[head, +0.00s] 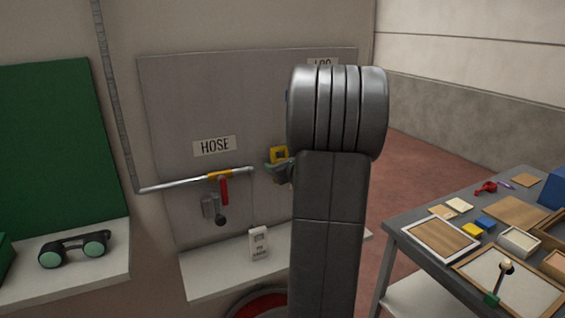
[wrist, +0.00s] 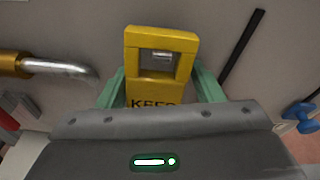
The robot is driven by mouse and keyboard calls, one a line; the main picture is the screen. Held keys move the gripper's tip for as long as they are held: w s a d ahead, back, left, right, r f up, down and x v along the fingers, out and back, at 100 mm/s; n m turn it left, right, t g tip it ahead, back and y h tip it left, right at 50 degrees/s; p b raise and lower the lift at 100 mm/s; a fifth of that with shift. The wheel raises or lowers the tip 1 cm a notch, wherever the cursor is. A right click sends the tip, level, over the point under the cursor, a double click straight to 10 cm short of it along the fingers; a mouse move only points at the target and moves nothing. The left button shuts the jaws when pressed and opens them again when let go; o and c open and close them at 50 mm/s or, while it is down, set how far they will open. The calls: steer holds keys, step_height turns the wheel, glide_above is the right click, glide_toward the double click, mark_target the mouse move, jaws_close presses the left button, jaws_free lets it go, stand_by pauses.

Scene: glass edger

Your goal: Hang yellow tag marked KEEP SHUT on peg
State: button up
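The yellow tag (wrist: 185,88) is upright in my gripper (wrist: 161,92), between its two green fingers, in front of the grey panel. The upper part of its lettering, reading KEEP, shows; the lower part is hidden behind my gripper body. A short metal piece, probably the peg (wrist: 162,57), shows inside the tag's square hole. I cannot tell whether it passes through the hole or lies behind it. In the head view the tag (head: 279,154) and my gripper (head: 279,166) are just right of the pipe end, partly hidden by my arm.
A pipe (head: 170,185) with a red-handled valve (head: 223,190) is close left of my gripper. A white tag (head: 258,243) stands on the shelf (head: 215,275) below. A blue handle (wrist: 300,115) is at the right. A cluttered table (head: 400,245) stands far right.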

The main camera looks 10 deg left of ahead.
steer(key=shift+w, duration=0.1)
stand_by(0.3)
steer(key=shift+s+d+f+b, duration=0.15)
steer(key=shift+s+d+b, duration=0.2)
steer(key=shift+b, duration=0.15)
steer(key=b+v, duration=0.2)
steer(key=v, duration=1.1)
steer(key=shift+r, duration=0.2)
steer(key=shift+a, duration=0.15)
steer(key=p+x, duration=0.1)
steer(key=x, duration=0.5)
steer(key=p+x, duration=0.1)
steer(key=x, duration=0.5)
steer(key=shift+w+f, duration=0.2)
steer(key=shift+w, duration=0.15)
